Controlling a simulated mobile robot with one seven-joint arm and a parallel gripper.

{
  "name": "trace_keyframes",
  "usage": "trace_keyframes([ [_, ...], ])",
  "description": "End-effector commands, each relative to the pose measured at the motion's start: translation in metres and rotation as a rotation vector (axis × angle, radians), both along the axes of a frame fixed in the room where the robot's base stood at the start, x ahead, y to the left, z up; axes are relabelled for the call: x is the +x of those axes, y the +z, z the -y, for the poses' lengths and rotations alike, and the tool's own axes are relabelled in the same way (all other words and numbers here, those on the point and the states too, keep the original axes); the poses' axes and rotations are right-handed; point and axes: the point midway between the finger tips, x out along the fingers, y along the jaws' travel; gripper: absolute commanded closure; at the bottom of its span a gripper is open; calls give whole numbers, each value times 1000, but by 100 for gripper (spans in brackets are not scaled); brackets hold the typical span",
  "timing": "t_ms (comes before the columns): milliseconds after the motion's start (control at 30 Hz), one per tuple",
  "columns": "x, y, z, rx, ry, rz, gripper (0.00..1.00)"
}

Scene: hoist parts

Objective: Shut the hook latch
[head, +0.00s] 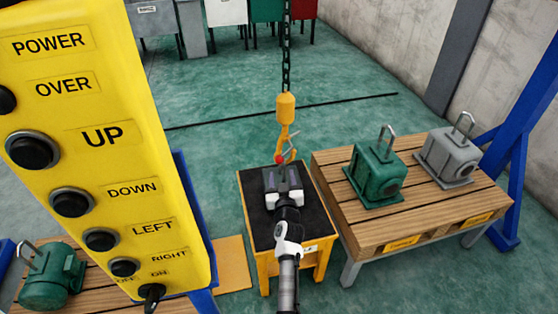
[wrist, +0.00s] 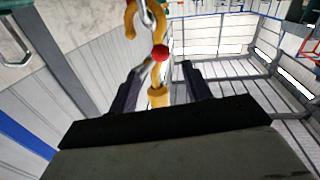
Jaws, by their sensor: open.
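The yellow-orange hook (head: 284,136) hangs from a dark chain below an orange swivel block in the head view. A thin grey latch (head: 293,138) slants out at the hook's upper right and looks open. A red ball (head: 280,159) sits low on the hook, near my gripper (head: 282,170). In the wrist view the hook (wrist: 131,20) is at the top, and the red ball (wrist: 160,53) shows just beyond and between my gripper's fingertips (wrist: 162,80). My gripper is open, with a dark finger on each side. I cannot tell whether anything touches the hook.
A black-topped yellow table (head: 259,225) stands below my gripper. To its right, a wooden bench (head: 410,218) carries a green motor (head: 376,172) and a grey motor (head: 449,154). A large yellow control pendant (head: 95,150) fills the left. Open green floor lies behind the hook.

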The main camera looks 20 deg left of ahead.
Motion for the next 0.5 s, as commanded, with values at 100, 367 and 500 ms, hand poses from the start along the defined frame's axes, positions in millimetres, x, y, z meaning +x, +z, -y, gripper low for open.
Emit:
trace_keyframes([
  [100, 21, 0, -10, 5, -1, 0, 51],
  [367, 60, 0, -27, 4, 0, 1, 51],
  [500, 73, 0, -33, 3, 0, 1, 51],
])
